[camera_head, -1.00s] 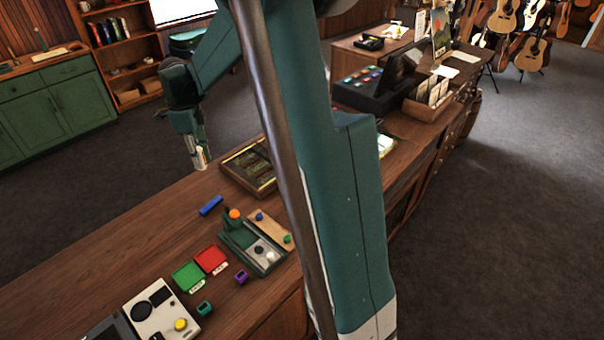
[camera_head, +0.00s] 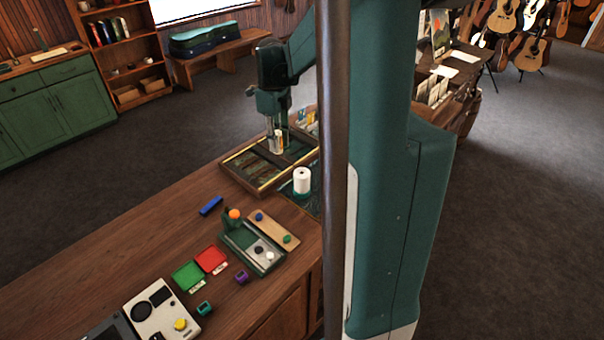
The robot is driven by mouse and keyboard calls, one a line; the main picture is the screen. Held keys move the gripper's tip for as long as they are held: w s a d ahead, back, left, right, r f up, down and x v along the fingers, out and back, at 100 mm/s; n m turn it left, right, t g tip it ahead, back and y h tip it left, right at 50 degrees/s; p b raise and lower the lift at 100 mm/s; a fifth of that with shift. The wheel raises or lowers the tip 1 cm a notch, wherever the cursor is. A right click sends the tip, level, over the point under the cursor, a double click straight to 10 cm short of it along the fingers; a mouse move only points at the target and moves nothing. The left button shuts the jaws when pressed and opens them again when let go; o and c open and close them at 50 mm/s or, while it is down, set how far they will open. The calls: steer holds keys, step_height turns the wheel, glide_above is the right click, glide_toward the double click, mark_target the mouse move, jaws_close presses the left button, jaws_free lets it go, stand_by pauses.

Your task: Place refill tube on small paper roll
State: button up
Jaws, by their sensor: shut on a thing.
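My gripper (camera_head: 276,133) is shut on the refill tube (camera_head: 277,145), a small pale, upright cylinder with a tan part. It holds the tube over the far part of the wood-framed tray. The small paper roll (camera_head: 302,180) is white and stands upright on a dark mat at the tray's right front corner. The tube is apart from the roll, behind it and slightly to its left in the picture. The exact height of the tube above the tray cannot be told.
The wood-framed tray (camera_head: 238,179) lies on the wooden counter (camera_head: 130,240). A blue block (camera_head: 211,206), a green device with an orange knob (camera_head: 234,214), and green (camera_head: 188,274) and red (camera_head: 211,259) trays are nearer. My arm hides the counter's right part.

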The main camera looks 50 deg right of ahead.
steer(key=m, duration=0.2)
glide_above(302, 173)
steer(key=shift+w+r, duration=0.15)
steer(key=shift+r, duration=0.25)
steer(key=shift+f, duration=2.95)
steer(key=shift+f, duration=2.05)
steer(key=shift+f, duration=0.15)
steer(key=o, duration=0.9)
